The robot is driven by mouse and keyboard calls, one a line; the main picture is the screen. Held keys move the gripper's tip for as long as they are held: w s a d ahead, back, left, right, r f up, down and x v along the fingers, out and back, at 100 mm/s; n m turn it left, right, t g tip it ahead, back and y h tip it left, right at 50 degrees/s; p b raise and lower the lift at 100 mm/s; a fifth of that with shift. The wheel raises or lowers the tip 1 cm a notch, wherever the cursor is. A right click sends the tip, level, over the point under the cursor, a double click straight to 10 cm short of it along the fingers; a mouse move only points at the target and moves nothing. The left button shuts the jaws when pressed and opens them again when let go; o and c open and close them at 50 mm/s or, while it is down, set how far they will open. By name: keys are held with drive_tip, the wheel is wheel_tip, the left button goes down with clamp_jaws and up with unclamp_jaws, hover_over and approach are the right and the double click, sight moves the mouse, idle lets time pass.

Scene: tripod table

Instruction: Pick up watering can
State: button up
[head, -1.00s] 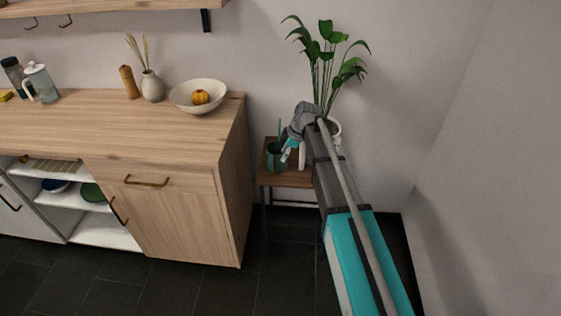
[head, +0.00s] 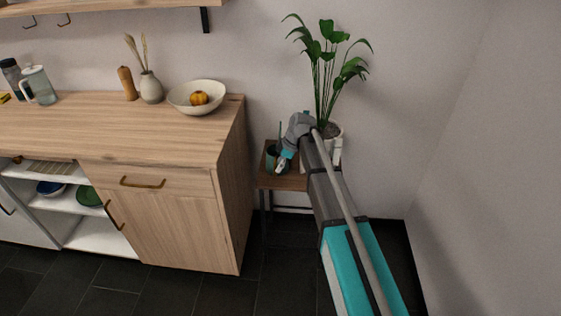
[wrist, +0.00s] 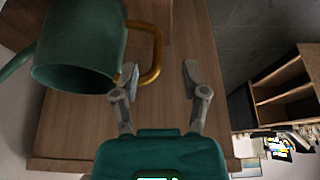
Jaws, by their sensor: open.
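The watering can is dark green with a brass-coloured handle. In the wrist view the can (wrist: 80,50) is at the upper left, its spout at the left edge and its handle (wrist: 154,55) curving out to the right. My gripper (wrist: 160,78) is open, with the left finger overlapping the lower part of the handle and the right finger clear to the right of it. I cannot tell whether the left finger touches it. In the head view the can (head: 271,158) stands on a small wooden table (head: 285,182), partly hidden by my gripper (head: 280,168).
A potted plant (head: 325,60) stands behind my arm, close to the wall. A wooden cabinet (head: 170,215) is left of the small table, carrying a bowl (head: 196,97) and a vase (head: 151,88). The right wall (head: 480,170) is near. Dark tiled floor (head: 200,285) lies in front.

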sight(275, 173)
drive_tip(key=shift+f, duration=0.1)
drive_tip(key=shift+b+x, duration=2.6)
drive_tip(key=shift+x, duration=0.05)
clamp_jaws()
